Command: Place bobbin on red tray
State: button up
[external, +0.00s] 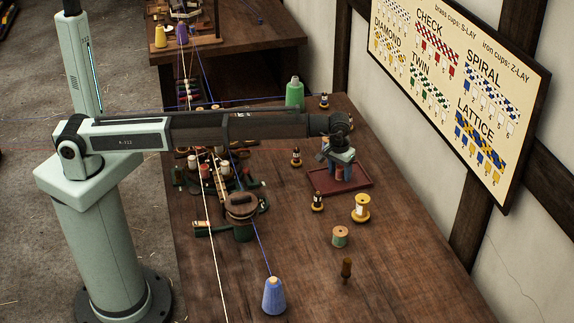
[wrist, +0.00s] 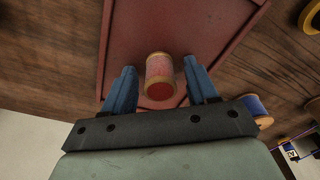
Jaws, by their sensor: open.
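The red tray (external: 362,181) lies on the bench under my gripper. In the wrist view, the tray (wrist: 125,38) fills the upper middle. A bobbin with pinkish-red thread and tan ends (wrist: 159,70) is over the tray's surface, between the two blue fingers of my gripper (wrist: 161,74). It appears to stand on the tray, near one edge. Gaps show between the bobbin and both fingers, so my gripper is open around it. In the external view, my gripper (external: 338,168) points down at the tray, and its fingers partly hide the bobbin.
A yellow spool (external: 361,207), a green-thread bobbin (external: 340,237) and a brown peg (external: 346,269) stand nearer the front. A blue-thread spool (wrist: 259,106) is right of the fingers. Cluttered bobbins lie left. The front-right bench is clear.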

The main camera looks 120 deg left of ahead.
aim_at(338, 169)
notch_tip(338, 169, up, 12)
jog(key=d, duration=0.1)
jog(key=shift+s+d, duration=0.15)
jog(key=shift+d, duration=0.05)
dwell(0.3)
